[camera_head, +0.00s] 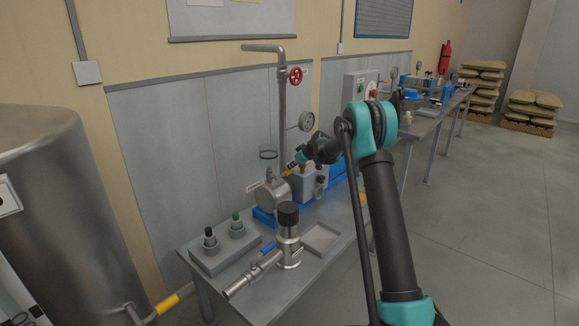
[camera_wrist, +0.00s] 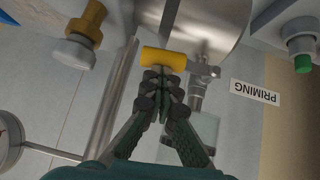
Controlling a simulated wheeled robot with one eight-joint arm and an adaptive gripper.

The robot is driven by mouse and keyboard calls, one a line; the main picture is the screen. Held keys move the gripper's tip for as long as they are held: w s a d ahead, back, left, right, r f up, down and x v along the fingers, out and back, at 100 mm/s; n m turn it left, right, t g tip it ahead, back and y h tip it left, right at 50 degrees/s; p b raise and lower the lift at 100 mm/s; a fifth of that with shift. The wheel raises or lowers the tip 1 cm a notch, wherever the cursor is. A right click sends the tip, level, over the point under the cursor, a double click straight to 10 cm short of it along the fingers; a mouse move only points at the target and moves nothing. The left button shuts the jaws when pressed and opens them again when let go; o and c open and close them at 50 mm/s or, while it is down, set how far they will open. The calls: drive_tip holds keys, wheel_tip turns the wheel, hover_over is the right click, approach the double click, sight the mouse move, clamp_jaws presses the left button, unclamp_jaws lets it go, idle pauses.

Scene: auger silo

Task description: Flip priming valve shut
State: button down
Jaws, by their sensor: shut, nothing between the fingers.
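The priming valve has a yellow handle (camera_wrist: 163,60) with a small metal stem (camera_wrist: 207,71) at its right in the wrist view. The word PRIMING is on a label (camera_wrist: 255,92) to the right, upside down. My gripper (camera_wrist: 163,84) is shut and empty, its fingertips right at the handle's edge; I cannot tell whether they touch it. In the head view my gripper (camera_head: 299,158) reaches down beside the metal pump body (camera_head: 269,198), with the small yellow handle (camera_head: 288,172) just at its tips.
A clear cup (camera_head: 268,158) stands behind the pump. A vertical pipe with a red handwheel (camera_head: 295,76) and a gauge (camera_head: 306,121) rise nearby. A black-capped fitting (camera_head: 289,216) and a blue-handled valve (camera_head: 266,248) are in front. A brass fitting (camera_wrist: 86,24) sits at upper left.

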drive_tip(key=shift+w+d+f, duration=0.1)
drive_tip(key=shift+w+f, duration=0.05)
drive_tip(key=shift+f, duration=0.2)
idle(0.3)
drive_tip(key=shift+r, duration=0.1)
drive_tip(key=w+a+r+v, duration=0.1)
drive_tip(key=r+v, duration=0.1)
drive_tip(key=v, duration=1)
drive_tip(key=shift+w+d+r, duration=0.2)
